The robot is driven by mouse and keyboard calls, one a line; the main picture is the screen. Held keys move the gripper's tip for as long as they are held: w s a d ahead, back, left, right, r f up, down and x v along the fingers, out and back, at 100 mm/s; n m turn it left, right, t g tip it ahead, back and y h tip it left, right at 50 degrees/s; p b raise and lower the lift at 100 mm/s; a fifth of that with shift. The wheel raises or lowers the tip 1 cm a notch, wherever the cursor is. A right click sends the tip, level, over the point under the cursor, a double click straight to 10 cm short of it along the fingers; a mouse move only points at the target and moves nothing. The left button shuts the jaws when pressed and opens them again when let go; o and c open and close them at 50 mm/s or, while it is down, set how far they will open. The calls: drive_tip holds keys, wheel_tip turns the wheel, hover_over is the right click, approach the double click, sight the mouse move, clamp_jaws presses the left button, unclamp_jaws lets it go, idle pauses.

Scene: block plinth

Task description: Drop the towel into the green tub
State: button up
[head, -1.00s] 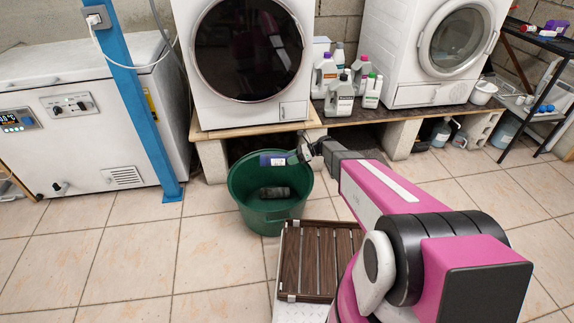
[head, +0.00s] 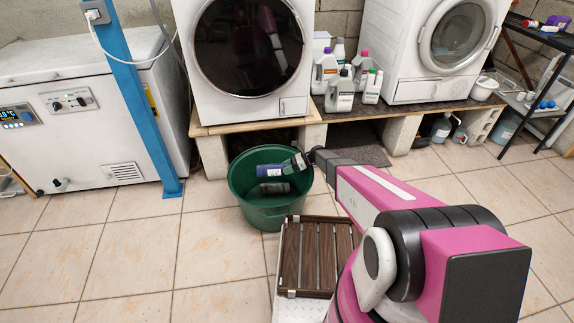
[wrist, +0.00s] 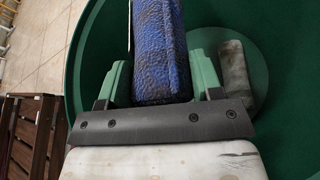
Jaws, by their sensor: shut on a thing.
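The blue rolled towel (head: 269,171), with a white label, is held over the open mouth of the green tub (head: 264,215). In the wrist view the towel (wrist: 160,50) is a fuzzy blue roll between two green fingers. My gripper (head: 292,164) is shut on one end of it, and the wrist view shows the gripper (wrist: 160,88) close up. The tub wall (wrist: 290,60) surrounds the towel in that view. How far the towel is above the tub floor is hard to tell.
A dark grey roll (head: 274,188) lies on the tub floor, also in the wrist view (wrist: 235,67). A brown slatted crate (head: 318,255) stands in front of the tub. A wooden shelf (head: 255,127) with a washing machine (head: 290,108) is behind it. Floor on the left is clear.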

drive_tip(key=shift+f, duration=0.2)
drive_tip(key=o, duration=1.1)
drive_tip(key=v, duration=1.1)
drive_tip(key=shift+f, duration=0.1)
